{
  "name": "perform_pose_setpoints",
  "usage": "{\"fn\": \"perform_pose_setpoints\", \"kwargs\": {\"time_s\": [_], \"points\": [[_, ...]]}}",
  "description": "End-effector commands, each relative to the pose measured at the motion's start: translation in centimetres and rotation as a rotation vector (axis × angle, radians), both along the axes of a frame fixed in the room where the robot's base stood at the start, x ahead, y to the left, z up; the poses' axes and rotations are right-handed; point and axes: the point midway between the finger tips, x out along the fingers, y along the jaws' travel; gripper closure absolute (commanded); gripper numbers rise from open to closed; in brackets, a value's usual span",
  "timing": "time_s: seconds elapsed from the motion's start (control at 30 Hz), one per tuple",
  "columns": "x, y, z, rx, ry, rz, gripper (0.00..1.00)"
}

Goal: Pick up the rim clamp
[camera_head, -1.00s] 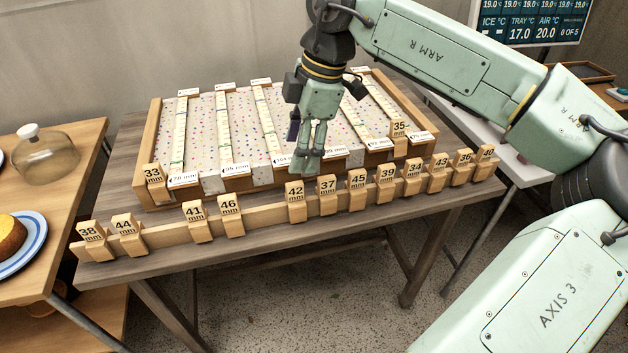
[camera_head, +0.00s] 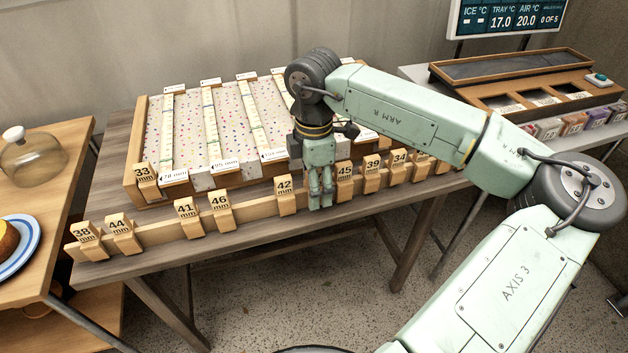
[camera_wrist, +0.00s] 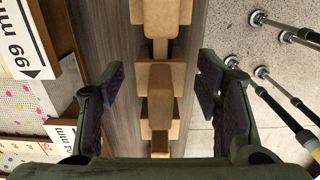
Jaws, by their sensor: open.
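Several wooden clamps with mm numbers stand along a wooden rail (camera_head: 255,198) at the table's front edge. My gripper (camera_head: 321,198) points down over this rail, between the 42 clamp (camera_head: 285,195) and the 45 clamp (camera_head: 345,181), and hides what stands there. In the wrist view my gripper (camera_wrist: 160,95) is open, with one finger on each side of a wooden clamp (camera_wrist: 160,85). This clamp's number is not visible from above. I cannot tell whether the fingers reach down to its height; no contact shows. Another clamp (camera_wrist: 160,17) stands farther along the rail.
A wooden tray (camera_head: 135,165) with speckled slabs and mm labels lies behind the rail. A cake plate and glass dome (camera_head: 30,158) stand on a left table. Open floor (camera_head: 300,290) lies in front.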

Motion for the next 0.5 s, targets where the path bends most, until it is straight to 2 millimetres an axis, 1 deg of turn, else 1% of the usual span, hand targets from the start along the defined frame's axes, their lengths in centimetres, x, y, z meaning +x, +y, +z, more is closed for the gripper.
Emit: {"fn": "perform_pose_setpoints", "kwargs": {"time_s": [0.1, 0.33, 0.5], "points": [[-0.02, -0.01, -0.79, 0.001, 0.0, -0.001, 0.42], [0.01, -0.02, -0.93, 0.0, -0.001, -0.001, 0.42], [0.01, -0.02, -0.91, 0.0, -0.001, -0.001, 0.54]]}}
